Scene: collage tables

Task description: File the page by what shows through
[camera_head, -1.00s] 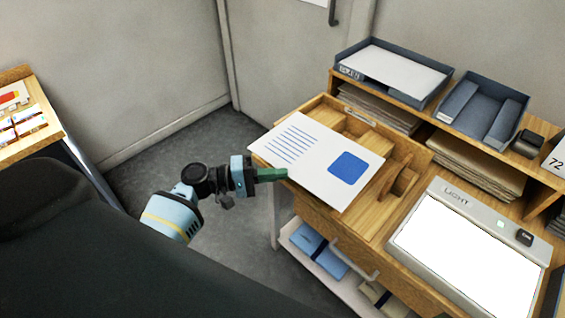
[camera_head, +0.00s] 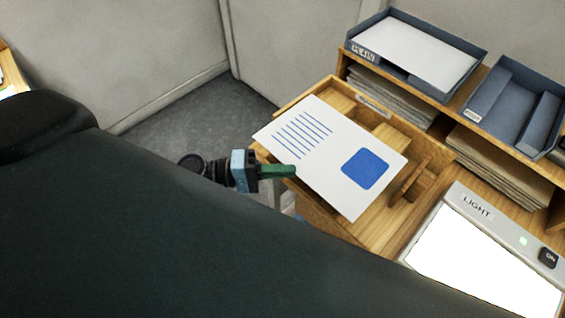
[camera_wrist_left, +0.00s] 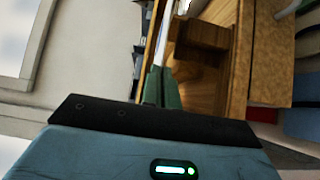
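The light panel (camera_head: 480,262) glows white, with a green lamp lit. A grey tray labelled PLAIN (camera_head: 365,52) holds white paper. A second grey tray (camera_head: 495,100) has a label too small to read. My right gripper is out of view.
Stacks of paper (camera_head: 500,168) fill the shelf openings under the trays. A wooden divider (camera_head: 410,180) stands in the drawer, right of the page. Another table (camera_head: 12,75) shows at the far left. Grey floor (camera_head: 190,125) is clear behind the gripper.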

